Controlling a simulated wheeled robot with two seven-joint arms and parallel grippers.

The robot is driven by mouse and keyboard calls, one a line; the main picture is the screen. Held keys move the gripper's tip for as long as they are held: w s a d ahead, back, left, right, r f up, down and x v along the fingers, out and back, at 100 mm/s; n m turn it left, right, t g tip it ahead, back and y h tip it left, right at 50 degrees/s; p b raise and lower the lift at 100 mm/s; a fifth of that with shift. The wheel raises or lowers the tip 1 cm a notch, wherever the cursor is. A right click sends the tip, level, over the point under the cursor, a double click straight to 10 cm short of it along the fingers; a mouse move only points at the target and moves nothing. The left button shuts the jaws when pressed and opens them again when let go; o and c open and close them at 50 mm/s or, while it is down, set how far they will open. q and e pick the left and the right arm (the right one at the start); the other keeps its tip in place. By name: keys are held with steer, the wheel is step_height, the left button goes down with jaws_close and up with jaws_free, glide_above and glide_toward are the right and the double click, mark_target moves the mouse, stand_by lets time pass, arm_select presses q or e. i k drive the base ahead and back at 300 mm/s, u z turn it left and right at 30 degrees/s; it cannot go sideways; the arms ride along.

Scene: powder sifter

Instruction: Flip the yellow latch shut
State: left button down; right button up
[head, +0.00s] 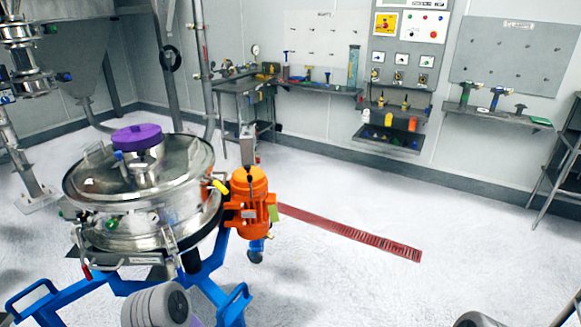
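The powder sifter (140,190) is a round steel drum with a domed lid and a purple cap (137,137) on top. The yellow latch (220,187) is a small yellow handle on the right side of the sifter's rim. It sticks outward beside the orange motor (250,200); its exact angle is too small to tell. Neither of my grippers is in view. Only parts of my arms show at the bottom edge, below and apart from the latch.
The sifter stands on a blue frame (232,305) with legs spreading at the front. A red floor grate (350,232) lies to the right, with open white floor around it. A workbench (240,87) and wall shelves with tools stand at the back.

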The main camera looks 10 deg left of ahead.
mark_target(219, 185)
steer(key=z, duration=0.6)
steer(key=i, duration=0.8)
steer(key=u, duration=0.35)
steer(key=i, duration=0.8)
steer(key=u, duration=0.85)
